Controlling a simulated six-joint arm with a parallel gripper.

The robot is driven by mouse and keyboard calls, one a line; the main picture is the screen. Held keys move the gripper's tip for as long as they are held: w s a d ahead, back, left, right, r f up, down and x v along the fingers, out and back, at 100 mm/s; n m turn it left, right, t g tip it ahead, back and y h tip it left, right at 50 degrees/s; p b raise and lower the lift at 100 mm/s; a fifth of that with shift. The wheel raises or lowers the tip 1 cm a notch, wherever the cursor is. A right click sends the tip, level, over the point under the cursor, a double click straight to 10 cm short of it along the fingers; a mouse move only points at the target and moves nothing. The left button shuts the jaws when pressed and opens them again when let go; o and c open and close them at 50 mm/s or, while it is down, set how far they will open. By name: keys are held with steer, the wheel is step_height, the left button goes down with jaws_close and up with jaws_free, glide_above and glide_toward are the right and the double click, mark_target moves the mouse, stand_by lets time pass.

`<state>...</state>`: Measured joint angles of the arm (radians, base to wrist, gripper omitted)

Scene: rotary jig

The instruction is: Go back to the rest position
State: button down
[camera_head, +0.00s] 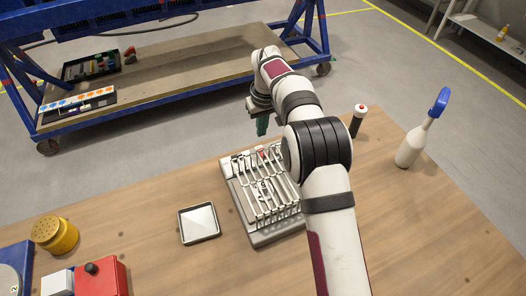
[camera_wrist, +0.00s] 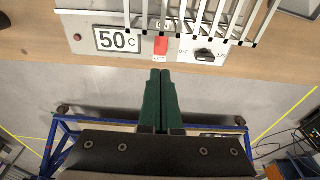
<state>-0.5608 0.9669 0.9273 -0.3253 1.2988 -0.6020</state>
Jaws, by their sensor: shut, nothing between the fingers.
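My gripper (camera_head: 262,127) is shut and empty, held in the air above the far side of a grey slotted device (camera_head: 262,236) on the wooden table. In the wrist view the two green fingers of my gripper (camera_wrist: 166,75) lie together, pointing at the device's panel. That panel carries a display (camera_wrist: 118,39) reading 50 C, a red switch (camera_wrist: 161,45) marked OFF and a black knob (camera_wrist: 204,55). Pale metal bars show on the device's top. My arm hides the device's right part in the head view.
A shallow square tray (camera_head: 199,224) lies left of the device. A yellow perforated pot (camera_head: 55,235) and a red box (camera_head: 101,277) stand at the front left. A dark cylinder (camera_head: 357,121) and a white bottle with a blue top (camera_head: 412,146) stand at the right.

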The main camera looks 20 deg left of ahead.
steer(key=shift+r, duration=0.1)
stand_by(0.3)
steer(key=s+d+r+m, duration=0.4)
steer(key=d+r, duration=0.5)
steer(key=d, duration=0.2)
steer(key=s+d+r+m, duration=0.2)
steer(key=s+d+m, duration=0.1)
steer(key=s+d, duration=0.35)
steer(key=s+d+r+m, duration=0.2)
steer(key=s+d+r, duration=0.1)
steer(key=s+d, duration=0.3)
steer(key=s+d+f+m, duration=0.2)
steer(key=s, duration=0.7)
steer(key=s+d+f+m+g, duration=0.1)
steer(key=s+d+f+m, duration=0.1)
steer(key=s, duration=0.7)
steer(key=shift+s+f+m+y, duration=0.3)
steer(key=shift+s+f+m, duration=0.05)
steer(key=shift+m, duration=0.45)
